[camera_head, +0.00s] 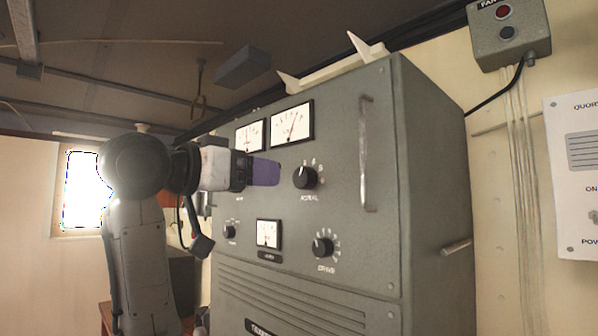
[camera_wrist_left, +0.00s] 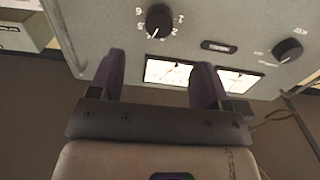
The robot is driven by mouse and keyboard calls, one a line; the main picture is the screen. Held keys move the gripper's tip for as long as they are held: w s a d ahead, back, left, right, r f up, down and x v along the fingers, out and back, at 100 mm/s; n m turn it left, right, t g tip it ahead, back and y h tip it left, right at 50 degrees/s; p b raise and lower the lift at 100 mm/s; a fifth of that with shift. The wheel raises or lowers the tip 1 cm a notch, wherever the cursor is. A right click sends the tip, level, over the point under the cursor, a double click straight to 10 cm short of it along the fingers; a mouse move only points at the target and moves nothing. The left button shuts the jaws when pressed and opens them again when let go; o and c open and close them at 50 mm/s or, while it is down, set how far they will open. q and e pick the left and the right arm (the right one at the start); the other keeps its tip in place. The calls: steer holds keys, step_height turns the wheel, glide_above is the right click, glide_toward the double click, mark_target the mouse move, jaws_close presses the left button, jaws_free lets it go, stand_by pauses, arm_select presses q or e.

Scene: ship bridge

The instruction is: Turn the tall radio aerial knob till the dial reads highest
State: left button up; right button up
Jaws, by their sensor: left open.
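The tall radio is a grey cabinet (camera_head: 345,140). Its aerial knob (camera_head: 306,177) is black, with white marks around it and a label below that appears to read "AERIAL". The matching knob (camera_wrist_left: 158,20) shows at the top of the left wrist view. Two white dials sit above, a right one (camera_head: 292,123) with its needle leaning right and a left one (camera_head: 249,135). My left gripper (camera_head: 266,172) has purple fingers, is open and empty, and is left of the aerial knob, apart from it. In the left wrist view its fingertips (camera_wrist_left: 159,62) are below the knob. My right gripper is out of view.
A lower knob (camera_head: 322,247), a small knob (camera_head: 229,232) and a small meter (camera_head: 268,233) share the panel. A vertical handle (camera_head: 365,155) stands out to the right of the aerial knob. A switch box (camera_head: 508,32) hangs on the wall.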

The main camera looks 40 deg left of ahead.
mark_target(300, 180)
arm_select(q)
steer(key=w+p, duration=0.1)
steer(key=w, duration=0.1)
steer(key=w+p, duration=0.1)
steer(key=w, duration=0.2)
steer(key=w+d+p, duration=0.1)
steer(key=w, duration=0.2)
steer(key=shift+w+r+p, duration=0.1)
steer(key=shift+r+p, duration=0.05)
steer(key=shift+p, duration=0.2)
steer(key=shift+w+d, duration=0.1)
steer(key=shift+w, duration=0.65)
steer(key=c, duration=0.9)
